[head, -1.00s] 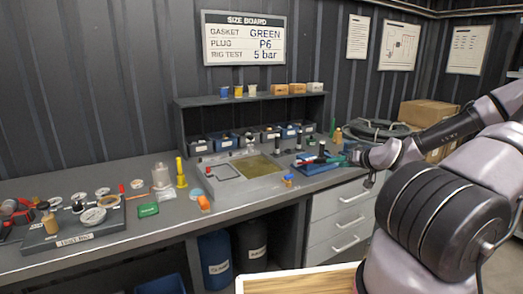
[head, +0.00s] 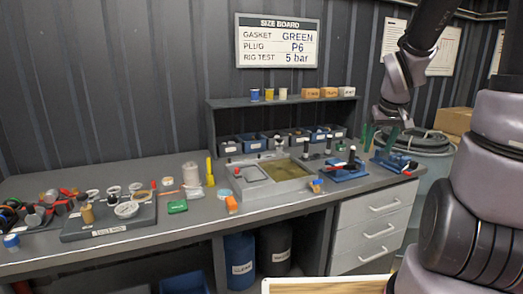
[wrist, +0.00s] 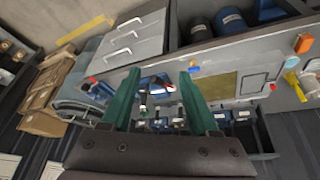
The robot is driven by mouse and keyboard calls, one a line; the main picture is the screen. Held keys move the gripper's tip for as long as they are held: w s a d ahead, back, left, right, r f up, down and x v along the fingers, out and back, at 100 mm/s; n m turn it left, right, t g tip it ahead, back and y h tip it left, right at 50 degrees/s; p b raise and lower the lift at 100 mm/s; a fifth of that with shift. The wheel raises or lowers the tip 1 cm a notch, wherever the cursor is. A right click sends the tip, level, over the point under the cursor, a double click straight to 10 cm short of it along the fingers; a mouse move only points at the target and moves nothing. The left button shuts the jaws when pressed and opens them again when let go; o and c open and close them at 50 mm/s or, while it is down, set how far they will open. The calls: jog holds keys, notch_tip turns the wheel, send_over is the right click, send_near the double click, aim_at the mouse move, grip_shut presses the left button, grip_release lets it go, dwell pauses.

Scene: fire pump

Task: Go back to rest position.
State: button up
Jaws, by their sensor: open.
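My gripper (head: 379,142) is raised above the right end of the workbench (head: 185,225), its green fingers pointing down. In the wrist view my gripper (wrist: 160,76) has its two green fingers spread wide with nothing held between them. Beneath it on the bench are a blue fixture (head: 345,171) with a dark, red-tipped part, and another blue fixture (head: 393,163) with a red part at the bench's right end. The fingers appear apart from both.
A shelf (head: 285,103) with bins stands at the bench's back. A grey tray unit (head: 262,182) and a parts board (head: 105,222) lie on the bench. A coiled hose (head: 425,143) and cardboard box (head: 455,121) are at right. Drawers (head: 375,225) are below.

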jog(key=s+a+r+m+t+y, duration=0.1)
jog(key=s+a+r, duration=0.3)
jog(key=s+r, duration=0.3)
jog(key=s+a+r+m+t+y, duration=0.1)
jog(key=s+a+r+m+y, duration=0.1)
jog(key=s+a+r, duration=0.2)
jog(key=a+v, duration=0.1)
jog(key=v, duration=0.4)
jog(key=shift+s, duration=0.3)
